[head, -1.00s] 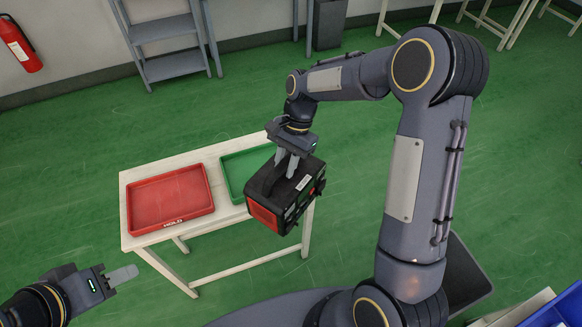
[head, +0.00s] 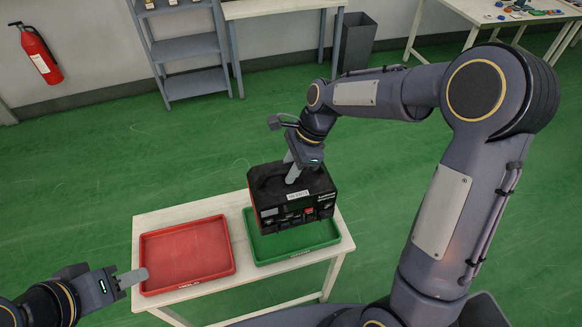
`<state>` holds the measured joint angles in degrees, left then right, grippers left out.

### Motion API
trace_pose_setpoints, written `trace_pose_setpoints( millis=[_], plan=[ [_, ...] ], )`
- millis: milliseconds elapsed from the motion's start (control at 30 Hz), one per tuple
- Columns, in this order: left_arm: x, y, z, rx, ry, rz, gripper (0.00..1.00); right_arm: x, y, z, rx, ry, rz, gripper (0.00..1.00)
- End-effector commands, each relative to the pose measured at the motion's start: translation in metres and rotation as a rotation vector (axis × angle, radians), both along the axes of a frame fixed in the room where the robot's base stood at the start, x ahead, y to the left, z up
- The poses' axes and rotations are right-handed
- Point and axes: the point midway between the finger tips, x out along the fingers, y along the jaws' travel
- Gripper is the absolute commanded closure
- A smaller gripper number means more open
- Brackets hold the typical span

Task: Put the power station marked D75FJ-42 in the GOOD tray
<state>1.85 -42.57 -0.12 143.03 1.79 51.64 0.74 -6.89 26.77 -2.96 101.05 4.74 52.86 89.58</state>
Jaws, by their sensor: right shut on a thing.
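The black power station (head: 285,212) hangs upright in my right gripper (head: 292,178), which is shut on its top handle. It is over the back part of the green tray (head: 318,242), and I cannot tell whether it touches the tray floor. A white label shows on the power station, too small to read. The green tray's front lettering is too small to read. My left gripper (head: 135,278) is at the lower left, near the front left corner of the red tray (head: 187,254); I cannot tell its finger gap.
Both trays stand side by side on a white table (head: 240,272); the red one is empty. A grey shelf (head: 197,84), a bin (head: 357,42) and a fire extinguisher (head: 40,55) are along the wall. Green floor around the table is free.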

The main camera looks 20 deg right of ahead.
Motion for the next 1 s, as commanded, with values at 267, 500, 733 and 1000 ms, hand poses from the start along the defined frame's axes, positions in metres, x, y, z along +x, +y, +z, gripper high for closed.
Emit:
trace_pose_setpoints(
  millis=[267, 500, 733, 1000],
  plan=[
    [0.000, 0.000, -0.019, 0.000, 0.000, 0.000, 0.61, 0.002, 0.001, -0.019, 0.003, -0.008, 0.001, 1.00],
    [0.000, 0.000, -0.039, 0.000, 0.000, 0.000, 0.61, 0.002, 0.001, -0.040, 0.003, -0.009, 0.001, 1.00],
    [0.000, 0.000, -0.057, 0.000, 0.000, 0.000, 0.61, 0.002, 0.001, -0.061, 0.003, -0.009, 0.001, 1.00],
    [0.000, 0.000, -0.071, 0.000, 0.000, 0.000, 0.61, 0.002, 0.001, -0.083, 0.003, -0.007, 0.001, 1.00]
  ],
)
